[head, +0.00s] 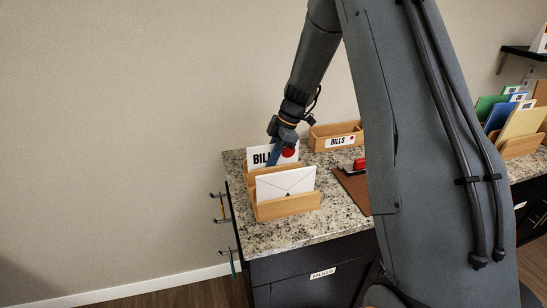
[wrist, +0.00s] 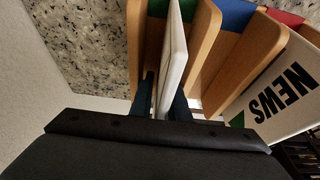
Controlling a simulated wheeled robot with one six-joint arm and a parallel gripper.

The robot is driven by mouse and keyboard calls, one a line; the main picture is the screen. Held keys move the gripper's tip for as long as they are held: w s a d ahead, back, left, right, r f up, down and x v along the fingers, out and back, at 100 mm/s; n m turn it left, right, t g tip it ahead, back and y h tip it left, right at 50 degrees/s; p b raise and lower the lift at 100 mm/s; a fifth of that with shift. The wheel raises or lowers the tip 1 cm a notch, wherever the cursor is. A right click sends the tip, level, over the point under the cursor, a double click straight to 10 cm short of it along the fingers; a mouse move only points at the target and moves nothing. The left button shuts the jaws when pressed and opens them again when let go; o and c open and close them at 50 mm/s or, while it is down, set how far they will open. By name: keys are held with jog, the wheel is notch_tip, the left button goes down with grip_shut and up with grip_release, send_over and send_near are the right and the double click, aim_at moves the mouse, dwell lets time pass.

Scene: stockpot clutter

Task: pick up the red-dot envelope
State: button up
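The red-dot envelope (head: 259,157) is white, with black "BILLS" lettering and a red dot. It stands upright at the rear of the wooden letter rack (head: 290,207) on the counter. In the wrist view the envelope (wrist: 173,62) shows edge-on between two wooden dividers. My gripper (head: 274,158) is down at its upper part, with one blue finger across its face. In the wrist view the two fingers (wrist: 165,100) sit close against both sides of it and look shut on it.
A white envelope (head: 286,184) stands in the rack's front. A wooden box labelled "BILLS" (head: 336,136) stands behind. A red-topped item (head: 359,165) is at right, by a brown mat (head: 354,189). Hooks (head: 220,221) line the counter's left side. Colored folders (head: 520,122) stand far right.

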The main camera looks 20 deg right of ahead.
jog(key=shift+f, duration=0.15)
grip_shut()
